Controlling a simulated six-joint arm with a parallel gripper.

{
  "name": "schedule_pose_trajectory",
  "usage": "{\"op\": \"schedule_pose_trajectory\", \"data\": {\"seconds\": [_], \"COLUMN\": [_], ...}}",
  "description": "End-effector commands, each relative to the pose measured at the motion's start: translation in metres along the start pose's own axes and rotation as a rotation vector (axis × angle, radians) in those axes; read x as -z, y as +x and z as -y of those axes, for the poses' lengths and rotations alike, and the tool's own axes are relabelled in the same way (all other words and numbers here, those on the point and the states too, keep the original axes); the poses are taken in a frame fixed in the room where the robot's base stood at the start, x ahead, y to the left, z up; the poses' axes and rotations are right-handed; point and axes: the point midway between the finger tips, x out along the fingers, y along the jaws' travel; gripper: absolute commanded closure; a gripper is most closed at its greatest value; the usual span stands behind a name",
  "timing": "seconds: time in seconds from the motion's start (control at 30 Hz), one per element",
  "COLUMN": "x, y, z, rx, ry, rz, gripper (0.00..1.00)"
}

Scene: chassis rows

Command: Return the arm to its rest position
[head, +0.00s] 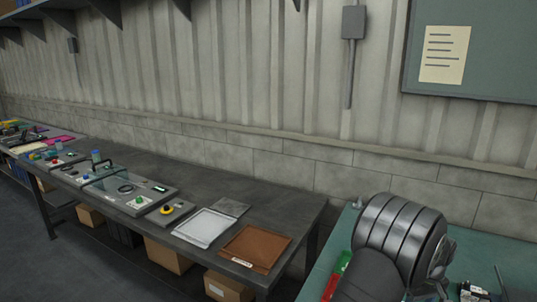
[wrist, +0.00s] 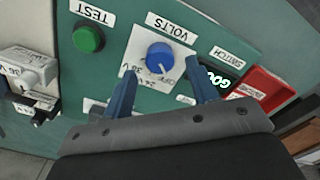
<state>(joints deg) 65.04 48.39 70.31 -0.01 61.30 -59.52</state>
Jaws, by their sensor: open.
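My gripper (wrist: 161,67) is open, its two blue fingers apart in the wrist view. Between and beyond the fingertips is a blue knob (wrist: 159,57) on a white plate labelled VOLTS, on a green panel (wrist: 112,62). Nothing shows held between the fingers. I cannot tell how far the fingertips are from the knob. In the head view my arm (head: 400,240) reaches over the green surface at the lower right; the fingers cannot be made out there.
The wrist view also shows a green TEST button (wrist: 88,39), a green-lit display (wrist: 214,79), a red tray (wrist: 262,88) and a white-and-black device (wrist: 30,68). In the head view, a grey bench (head: 270,201) carries a brown mat (head: 256,247) and a white tray (head: 205,228). A wall stands behind.

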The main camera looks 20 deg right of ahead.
Motion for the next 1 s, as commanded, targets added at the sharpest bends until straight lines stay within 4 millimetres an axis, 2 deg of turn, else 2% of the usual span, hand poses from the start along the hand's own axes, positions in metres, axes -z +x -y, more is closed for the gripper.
{"op": "schedule_pose_trajectory", "data": {"seconds": [0.03,0.13,0.2,1.0], "x": [0.000,-0.001,0.000,-0.001], "y": [0.012,0.032,0.027,0.027], "z": [0.001,0.001,0.000,-0.001], "rx": [0.003,0.004,0.000,0.000], "ry": [0.000,0.000,0.065,0.728], "rz": [0.002,0.002,0.000,0.000], "gripper": [0.46,0.46,0.46,0.46]}}
